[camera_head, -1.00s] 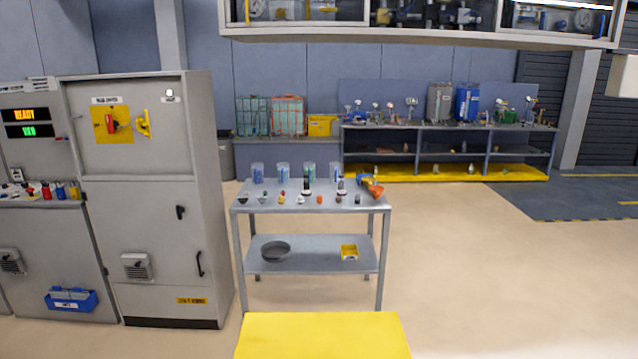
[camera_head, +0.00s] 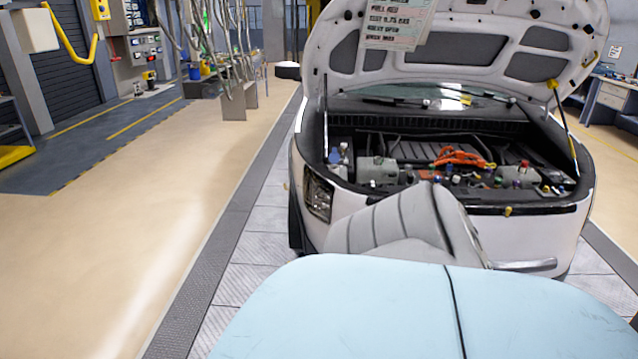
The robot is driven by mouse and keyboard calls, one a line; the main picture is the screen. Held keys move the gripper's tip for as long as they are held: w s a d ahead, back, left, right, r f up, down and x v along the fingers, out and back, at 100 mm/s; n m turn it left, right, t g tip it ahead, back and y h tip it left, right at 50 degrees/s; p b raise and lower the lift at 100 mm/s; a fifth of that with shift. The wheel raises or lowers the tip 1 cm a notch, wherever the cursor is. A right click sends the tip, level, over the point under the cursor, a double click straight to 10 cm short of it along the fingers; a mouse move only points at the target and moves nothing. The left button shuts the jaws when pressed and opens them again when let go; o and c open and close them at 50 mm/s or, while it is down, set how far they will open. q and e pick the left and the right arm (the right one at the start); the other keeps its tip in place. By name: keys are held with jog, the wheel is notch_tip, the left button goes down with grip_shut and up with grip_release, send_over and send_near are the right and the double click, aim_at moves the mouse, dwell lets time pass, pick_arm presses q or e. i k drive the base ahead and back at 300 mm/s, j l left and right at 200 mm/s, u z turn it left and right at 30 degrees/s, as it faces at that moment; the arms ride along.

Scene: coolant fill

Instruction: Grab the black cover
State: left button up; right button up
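I cannot make out a black cover for certain. A white car (camera_head: 575,225) stands ahead with its hood (camera_head: 460,55) raised. Its open engine bay (camera_head: 400,150) holds several small dark, grey and coloured parts, with an orange part (camera_head: 462,157) near the middle. Small caps there are too small to tell apart. Neither of my grippers is in view.
A light blue surface (camera_head: 400,315) fills the bottom foreground, and a grey ribbed shape (camera_head: 395,225) rises behind it, hiding part of the car's front. Open floor (camera_head: 150,220) lies to the left. Hoses (camera_head: 215,40) hang at the back left. A workbench (camera_head: 610,95) stands far right.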

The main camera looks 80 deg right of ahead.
aim_at(373, 186)
jog(key=z, duration=2.85)
jog(key=i+j+z, duration=0.45)
jog(key=i+j, duration=1.75)
jog(key=j, duration=0.1)
